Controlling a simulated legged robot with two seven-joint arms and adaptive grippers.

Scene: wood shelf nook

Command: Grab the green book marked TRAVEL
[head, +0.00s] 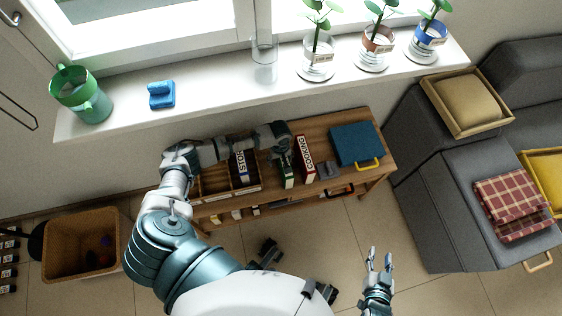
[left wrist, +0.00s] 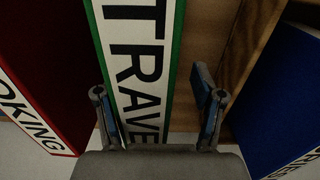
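The green book marked TRAVEL (head: 287,174) stands on the wooden shelf unit, its white label facing out. In the left wrist view the book (left wrist: 143,62) shows its label between the two fingers. My left gripper (head: 279,148) is over the book's upper part in the head view. In the left wrist view my left gripper (left wrist: 151,90) is open around the spine; the right finger is apart from it, and contact on the left side cannot be told. My right gripper (head: 379,258) is open and empty over the floor at the lower right.
A red COOKING book (head: 305,158) stands right of the green book. A blue book (head: 241,168) is left of it, in a wooden compartment. A blue case (head: 357,144) lies on the shelf unit's right end.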

